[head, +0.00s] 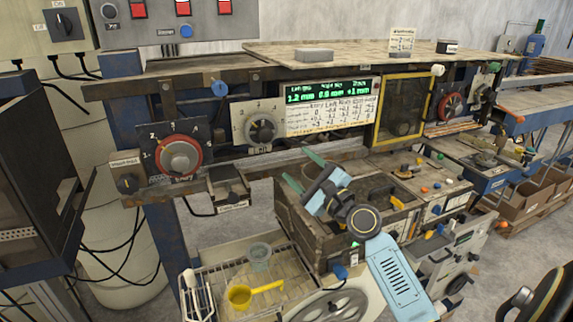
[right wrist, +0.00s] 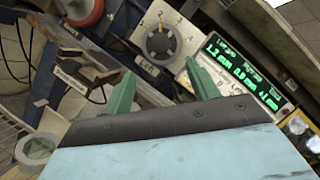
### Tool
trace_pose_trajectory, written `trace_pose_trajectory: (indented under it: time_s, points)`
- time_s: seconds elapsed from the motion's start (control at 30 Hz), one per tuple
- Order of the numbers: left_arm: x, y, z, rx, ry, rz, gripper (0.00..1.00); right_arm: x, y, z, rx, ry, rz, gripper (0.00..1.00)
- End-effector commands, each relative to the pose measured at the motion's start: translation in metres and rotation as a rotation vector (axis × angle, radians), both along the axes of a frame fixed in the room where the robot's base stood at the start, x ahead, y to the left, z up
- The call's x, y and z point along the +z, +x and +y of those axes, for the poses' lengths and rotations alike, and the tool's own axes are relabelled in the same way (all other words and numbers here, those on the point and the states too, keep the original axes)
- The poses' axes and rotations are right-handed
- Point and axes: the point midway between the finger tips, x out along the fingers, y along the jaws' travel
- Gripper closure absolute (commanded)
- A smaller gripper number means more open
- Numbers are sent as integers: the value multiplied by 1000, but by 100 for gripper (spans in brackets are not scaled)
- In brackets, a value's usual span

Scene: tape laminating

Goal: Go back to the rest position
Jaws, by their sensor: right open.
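My right gripper (head: 303,170) reaches up from the lower middle of the head view, on a light blue arm. Its two green fingers are apart with nothing between them. They are in front of the machine's lower frame, below the display and dials. In the right wrist view the open right gripper (right wrist: 162,87) has a dial and the lit display behind its fingers. I see no contact with anything. My left gripper is not in view.
The machine carries a red-ringed dial (head: 180,156), a middle dial (head: 262,130), a green-lit display (head: 328,92) and a yellow-framed window (head: 403,108). A wooden crate (head: 290,217) stands close behind my right arm.

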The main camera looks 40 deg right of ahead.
Motion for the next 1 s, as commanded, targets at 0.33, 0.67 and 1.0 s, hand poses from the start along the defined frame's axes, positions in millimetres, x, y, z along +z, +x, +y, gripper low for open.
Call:
trace_pose_trajectory:
  time_s: [0.33,0.67,1.0]
  points:
    - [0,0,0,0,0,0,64,-12,-3,18,28,-87,35,41]
    - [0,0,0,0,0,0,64,-149,-90,160,404,-1098,334,41]
    - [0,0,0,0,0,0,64,-229,-222,195,880,-1904,488,41]
